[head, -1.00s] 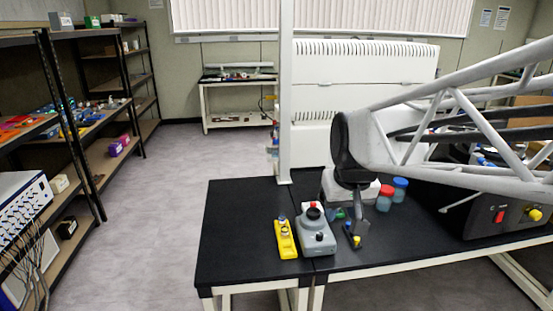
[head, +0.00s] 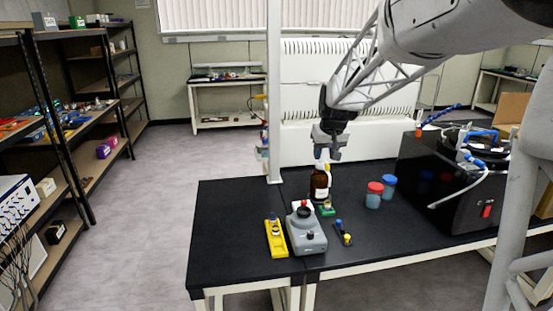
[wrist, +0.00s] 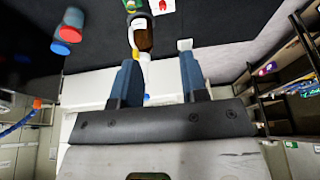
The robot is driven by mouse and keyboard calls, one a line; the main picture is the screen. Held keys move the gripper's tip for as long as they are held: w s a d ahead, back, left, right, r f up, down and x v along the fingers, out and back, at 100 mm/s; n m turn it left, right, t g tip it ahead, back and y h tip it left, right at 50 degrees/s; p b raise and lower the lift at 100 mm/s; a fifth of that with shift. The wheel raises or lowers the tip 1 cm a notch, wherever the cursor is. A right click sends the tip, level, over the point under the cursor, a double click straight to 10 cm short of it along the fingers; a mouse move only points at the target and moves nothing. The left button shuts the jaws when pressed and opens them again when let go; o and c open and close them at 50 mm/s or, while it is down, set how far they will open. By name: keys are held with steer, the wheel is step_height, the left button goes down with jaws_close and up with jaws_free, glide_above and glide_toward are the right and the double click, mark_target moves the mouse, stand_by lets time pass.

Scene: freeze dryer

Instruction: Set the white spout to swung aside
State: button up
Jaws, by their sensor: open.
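A brown bottle (head: 320,187) with a pale label stands on the black bench; it also shows in the wrist view (wrist: 145,39). A small white part (wrist: 144,55) at its top looks like the white spout. It is too small and partly covered to tell which way it points. My gripper (head: 328,155) hangs just above the bottle's top in the head view, fingers down. In the wrist view my gripper (wrist: 160,72) has its two blue-grey fingers wide apart with nothing held between them, the bottle beyond their tips.
Red-lidded (head: 374,195) and blue-lidded (head: 389,187) jars stand right of the bottle. A grey device (head: 306,232), a yellow holder (head: 276,238) and a small dark holder (head: 343,233) stand in front. A black machine (head: 430,180) fills the bench's right. The bench's left is clear.

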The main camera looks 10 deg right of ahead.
glide_toward(327, 164)
steer(key=shift+w+f+t, duration=0.1)
steer(key=shift+f+t, duration=0.3)
steer(key=shift+f, duration=0.4)
steer(key=shift+f, duration=0.1)
steer(key=shift+x, duration=3.8)
jaws_close()
